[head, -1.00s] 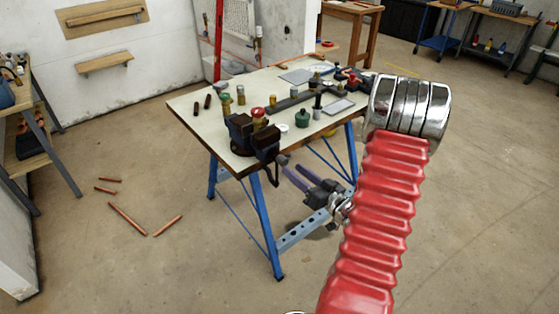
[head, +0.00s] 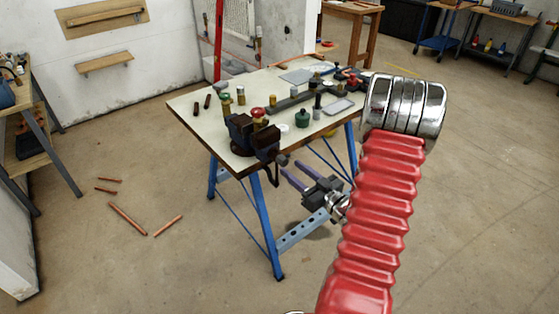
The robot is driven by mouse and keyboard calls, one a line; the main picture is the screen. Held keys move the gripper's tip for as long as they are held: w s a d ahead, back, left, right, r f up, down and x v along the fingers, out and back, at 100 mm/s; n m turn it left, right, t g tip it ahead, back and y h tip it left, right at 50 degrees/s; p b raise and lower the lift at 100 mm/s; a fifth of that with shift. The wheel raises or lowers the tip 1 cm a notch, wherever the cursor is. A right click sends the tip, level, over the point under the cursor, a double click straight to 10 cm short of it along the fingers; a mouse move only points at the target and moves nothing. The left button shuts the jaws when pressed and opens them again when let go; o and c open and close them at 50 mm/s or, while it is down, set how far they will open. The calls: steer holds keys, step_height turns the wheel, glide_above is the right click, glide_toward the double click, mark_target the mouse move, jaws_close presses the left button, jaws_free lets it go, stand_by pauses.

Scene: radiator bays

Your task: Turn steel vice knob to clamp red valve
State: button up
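My gripper (head: 289,170) is below and right of the knob, beside the bench edge. Its two purple fingers are apart, with nothing seen between them, and point up-left towards the knob. A small gap seems to separate them from it.
The bench top (head: 185,107) carries several valves, a green pot (head: 303,118) and flat trays. Blue bench legs (head: 262,225) stand close to my gripper. Copper pipes (head: 127,218) lie on the floor at left. The floor in front is mostly clear.

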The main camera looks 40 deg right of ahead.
mark_target(286, 163)
steer(key=shift+w+a, duration=0.1)
steer(key=shift+w, duration=2)
jaws_close()
